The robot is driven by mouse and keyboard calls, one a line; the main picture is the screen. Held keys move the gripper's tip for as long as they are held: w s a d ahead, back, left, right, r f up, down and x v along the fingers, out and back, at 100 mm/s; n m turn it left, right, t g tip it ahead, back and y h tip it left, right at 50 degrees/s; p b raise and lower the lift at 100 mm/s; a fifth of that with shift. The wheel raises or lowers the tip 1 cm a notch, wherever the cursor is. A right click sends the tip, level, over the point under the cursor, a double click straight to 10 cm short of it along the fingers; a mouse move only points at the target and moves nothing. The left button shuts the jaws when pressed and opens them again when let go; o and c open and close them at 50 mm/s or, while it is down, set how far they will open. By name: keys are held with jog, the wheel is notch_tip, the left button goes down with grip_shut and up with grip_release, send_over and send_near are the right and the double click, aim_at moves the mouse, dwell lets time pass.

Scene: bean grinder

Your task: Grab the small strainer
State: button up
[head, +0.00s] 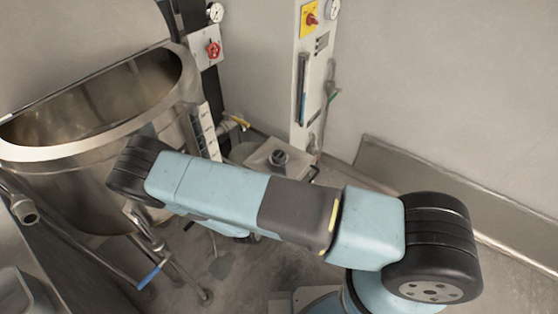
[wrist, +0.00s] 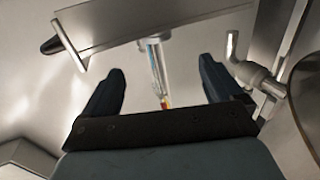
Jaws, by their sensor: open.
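I cannot make out a small strainer for certain in either view. My gripper (wrist: 161,65) shows in the wrist view with its two dark fingers spread wide apart. Nothing is held between them. A thin clear tube (wrist: 154,60) with blue and red-orange marks shows behind the gap between the fingers, against a pale wall. In the head view my arm reaches left toward the metal kettle, and the gripper itself is hidden there.
A large open metal kettle (head: 110,139) stands at the left. A blue-handled lever (head: 150,276) is below the kettle. In the wrist view, a metal pipe fitting (wrist: 254,76) is right of the fingers.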

aim_at(277, 159)
jog(key=x, duration=1.3)
jog(key=shift+d, duration=0.35)
jog(key=shift+r, duration=0.1)
jog(key=c, duration=1.2)
jog(key=shift+o, duration=0.2)
